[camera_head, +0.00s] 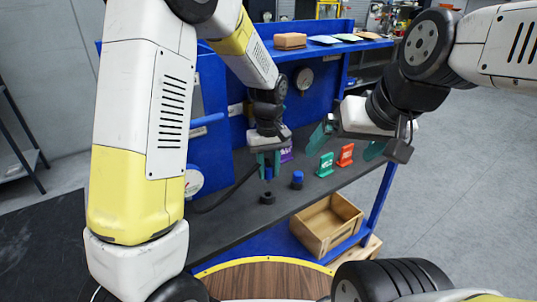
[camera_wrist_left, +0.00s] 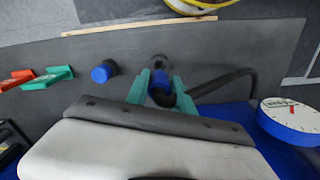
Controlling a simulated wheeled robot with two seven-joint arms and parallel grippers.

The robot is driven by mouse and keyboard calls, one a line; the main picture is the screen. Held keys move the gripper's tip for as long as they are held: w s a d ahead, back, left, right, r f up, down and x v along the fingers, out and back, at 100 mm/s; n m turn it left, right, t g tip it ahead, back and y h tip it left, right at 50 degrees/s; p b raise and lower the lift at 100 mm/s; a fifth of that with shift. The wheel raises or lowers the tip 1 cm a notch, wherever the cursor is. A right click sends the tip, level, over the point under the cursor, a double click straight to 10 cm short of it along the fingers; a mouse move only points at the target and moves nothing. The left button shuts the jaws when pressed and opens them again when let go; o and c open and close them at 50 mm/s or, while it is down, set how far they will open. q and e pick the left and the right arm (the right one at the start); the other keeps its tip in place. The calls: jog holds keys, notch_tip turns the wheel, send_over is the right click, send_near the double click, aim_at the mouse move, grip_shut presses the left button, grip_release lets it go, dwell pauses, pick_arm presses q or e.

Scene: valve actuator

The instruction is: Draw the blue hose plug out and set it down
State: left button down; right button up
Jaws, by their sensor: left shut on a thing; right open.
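My left gripper (camera_head: 268,160) points down over the dark bench top, its green fingers shut on the blue hose plug (camera_head: 268,173). The plug also shows between the fingers in the left wrist view (camera_wrist_left: 161,82), with a black hose (camera_wrist_left: 225,80) curving away to the right. A black round socket (camera_head: 267,197) stands on the bench below the plug, and a gap seems to show between them. A second blue-topped fitting (camera_head: 297,179) stands to the right. My right gripper (camera_head: 347,143) is open and empty, above the bench at the right.
Green (camera_head: 325,164), red (camera_head: 345,155) and purple (camera_head: 286,152) pieces stand farther back on the bench. A wooden crate (camera_head: 311,244) sits lower, before the bench's front. A round dial (camera_wrist_left: 290,117) is close to the gripper. The front bench top is mostly clear.

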aim_at(268, 178)
pick_arm(q)
jog(key=shift+f, duration=1.7)
jog(key=shift+f, duration=1.7)
jog(key=c, duration=1)
grip_release()
notch_tip(268, 178, up, 8)
jog(key=shift+f, duration=0.1)
